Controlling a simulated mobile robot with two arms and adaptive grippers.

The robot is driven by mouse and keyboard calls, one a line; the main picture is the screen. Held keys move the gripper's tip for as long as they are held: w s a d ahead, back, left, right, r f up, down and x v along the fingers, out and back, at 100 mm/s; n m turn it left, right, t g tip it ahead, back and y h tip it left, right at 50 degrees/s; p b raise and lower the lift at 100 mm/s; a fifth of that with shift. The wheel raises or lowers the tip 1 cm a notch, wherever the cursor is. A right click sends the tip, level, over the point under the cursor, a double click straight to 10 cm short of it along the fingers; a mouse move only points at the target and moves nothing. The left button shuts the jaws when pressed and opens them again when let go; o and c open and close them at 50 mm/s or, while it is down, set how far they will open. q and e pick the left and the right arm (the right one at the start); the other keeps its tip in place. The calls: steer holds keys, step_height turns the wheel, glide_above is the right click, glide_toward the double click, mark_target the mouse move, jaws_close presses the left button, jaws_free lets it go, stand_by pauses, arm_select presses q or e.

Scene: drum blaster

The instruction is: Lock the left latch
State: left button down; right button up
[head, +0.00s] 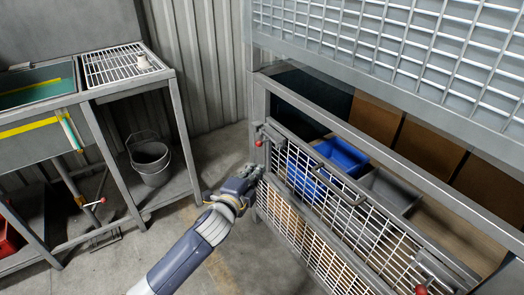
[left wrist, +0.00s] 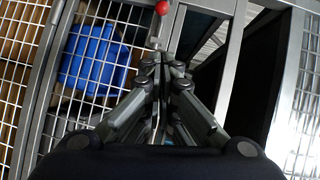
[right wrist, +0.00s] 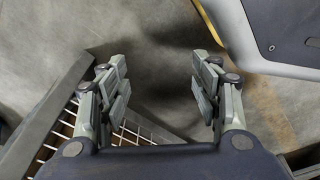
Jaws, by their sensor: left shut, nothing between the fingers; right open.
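The left latch, with a red ball knob (head: 258,143), is at the left end of the mesh gate (head: 330,215) in the head view. The knob also shows at the top of the left wrist view (left wrist: 162,8). My left gripper (head: 252,174) is shut and empty, just below the knob in the head view. In the left wrist view its closed fingertips (left wrist: 163,62) point toward the latch, with a small gap to the knob. I cannot tell whether the fingertips touch the latch's lower part. My right gripper (right wrist: 158,72) is open and empty over the floor beside a mesh panel.
A second red knob (head: 421,290) is at the gate's right end. Behind the gate are a blue bin (head: 341,153) and a grey bin (head: 388,187). A raised mesh panel (head: 400,50) hangs above. A metal bench with a bucket (head: 150,162) stands left, with open floor between.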

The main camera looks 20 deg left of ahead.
mark_target(257, 142)
arm_select(q)
steer(key=w+a+f+b, duration=0.1)
steer(key=w+f+b, duration=0.1)
steer(key=w, duration=1)
steer(key=shift+w+a, duration=0.4)
arm_select(e)
steer(key=w+r, duration=0.4)
steer(key=r, duration=0.3)
steer(key=shift+a+t, duration=0.3)
steer(key=shift+r, duration=0.1)
arm_select(q)
steer(key=w+a, duration=0.2)
steer(key=shift+a+b, duration=0.3)
steer(key=shift+w+a, duration=0.3)
steer(key=shift+a, duration=0.1)
arm_select(e)
steer(key=shift+w+a+r, duration=0.1)
steer(key=shift+w+r, duration=0.2)
steer(key=shift+r, duration=0.2)
